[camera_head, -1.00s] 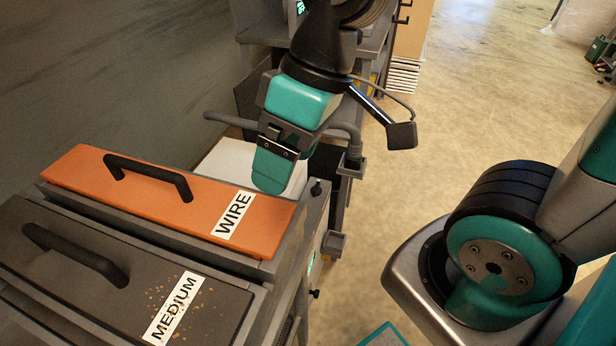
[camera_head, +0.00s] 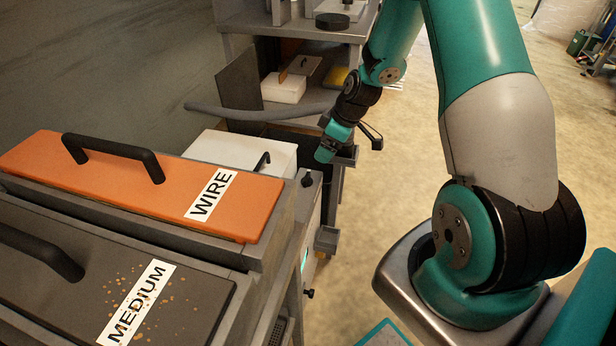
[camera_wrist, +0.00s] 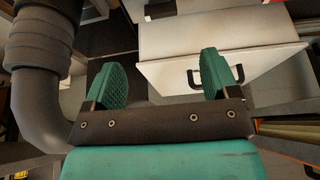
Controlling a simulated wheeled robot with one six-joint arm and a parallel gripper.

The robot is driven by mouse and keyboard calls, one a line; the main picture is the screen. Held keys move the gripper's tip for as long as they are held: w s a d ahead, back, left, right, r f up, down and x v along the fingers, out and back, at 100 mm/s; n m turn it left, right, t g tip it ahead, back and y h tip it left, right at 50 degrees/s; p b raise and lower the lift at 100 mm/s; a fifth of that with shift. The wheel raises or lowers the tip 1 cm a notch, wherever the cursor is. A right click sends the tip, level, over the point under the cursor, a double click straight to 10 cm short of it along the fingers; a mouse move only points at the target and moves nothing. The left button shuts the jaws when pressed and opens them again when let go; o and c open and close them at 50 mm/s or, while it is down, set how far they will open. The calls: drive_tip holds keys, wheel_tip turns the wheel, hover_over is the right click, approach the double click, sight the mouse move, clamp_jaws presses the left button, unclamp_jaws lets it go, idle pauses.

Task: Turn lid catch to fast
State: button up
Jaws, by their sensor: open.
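My gripper (camera_head: 326,152) is beyond the orange-lidded bin, to the right of a white lid (camera_head: 228,152) with a black handle (camera_head: 262,161). In the wrist view my gripper (camera_wrist: 163,82) has its two green pads wide apart with nothing between them. A white panel (camera_wrist: 175,50) with a dark handle (camera_wrist: 192,79) lies beyond the pads. I cannot make out a lid catch for certain. A small dark knob (camera_head: 307,180) stands at the right end of the white-lidded unit, and its setting is unreadable.
An orange WIRE lid (camera_head: 120,190) and a grey MEDIUM lid (camera_head: 70,280) fill the left front. A grey hose (camera_head: 250,112) crosses behind the white lid and shows close at left in the wrist view (camera_wrist: 40,95). Shelves stand behind; open floor lies right.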

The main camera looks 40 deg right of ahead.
sight(308, 176)
drive_tip(key=b+x, duration=0.1)
drive_tip(key=x, duration=1.2)
drive_tip(key=shift+w, duration=0.1)
drive_tip(key=shift+a, duration=0.1)
drive_tip(key=c, duration=0.9)
